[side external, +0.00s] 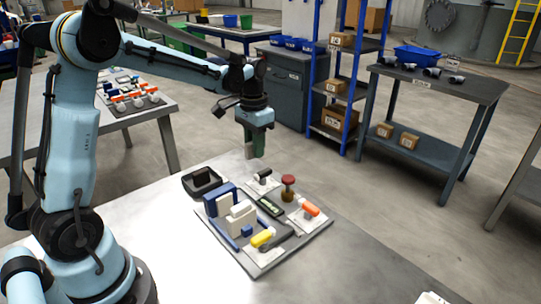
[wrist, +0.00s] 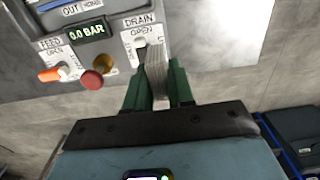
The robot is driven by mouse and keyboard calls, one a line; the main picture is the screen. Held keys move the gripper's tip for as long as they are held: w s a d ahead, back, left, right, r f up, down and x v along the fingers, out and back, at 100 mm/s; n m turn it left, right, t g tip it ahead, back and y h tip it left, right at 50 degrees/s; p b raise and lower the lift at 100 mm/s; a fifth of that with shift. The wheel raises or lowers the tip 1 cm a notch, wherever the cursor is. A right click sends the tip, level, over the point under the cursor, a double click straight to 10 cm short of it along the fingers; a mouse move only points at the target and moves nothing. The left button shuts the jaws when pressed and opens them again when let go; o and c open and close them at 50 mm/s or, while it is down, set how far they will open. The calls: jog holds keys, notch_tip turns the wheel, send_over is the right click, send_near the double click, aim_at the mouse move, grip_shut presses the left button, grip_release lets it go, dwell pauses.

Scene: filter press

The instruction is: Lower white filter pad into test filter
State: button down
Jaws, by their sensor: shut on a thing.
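My gripper (side external: 255,145) hangs above the far side of the table-top filter rig in the side view. In the wrist view its green fingers (wrist: 158,95) are shut on a thin, pale grey-white pad (wrist: 155,68), seen nearly edge-on with a streaked surface. The pad is hard to make out in the side view. The test filter (side external: 232,212), with blue end parts and white blocks, stands on the left of a grey base board (side external: 262,268). The held pad is apart from it, up and to the right in the side view. The filter's inside slot is hidden.
The board carries a red knob (side external: 288,182), an orange-handled feed valve (side external: 309,208), a yellow-handled valve (side external: 263,237) and a gauge reading 0.0 BAR (wrist: 87,31). A black tray (side external: 202,182) sits left of it.

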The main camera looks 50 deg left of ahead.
jog(key=s+d+r, duration=0.3)
jog(key=s+d, duration=0.6)
jog(key=s, duration=0.4)
jog(key=shift+w+a+f, duration=0.1)
jog(key=shift+f, duration=2.55)
jog(key=shift+w+a+f, duration=0.1)
jog(key=shift+f, duration=2.5)
jog(key=shift+f, duration=0.3)
jog(key=c, duration=0.9)
grip_release()
jog(key=shift+c, duration=0.2)
jog(key=shift+o, duration=0.3)
jog(key=shift+r, duration=3.8)
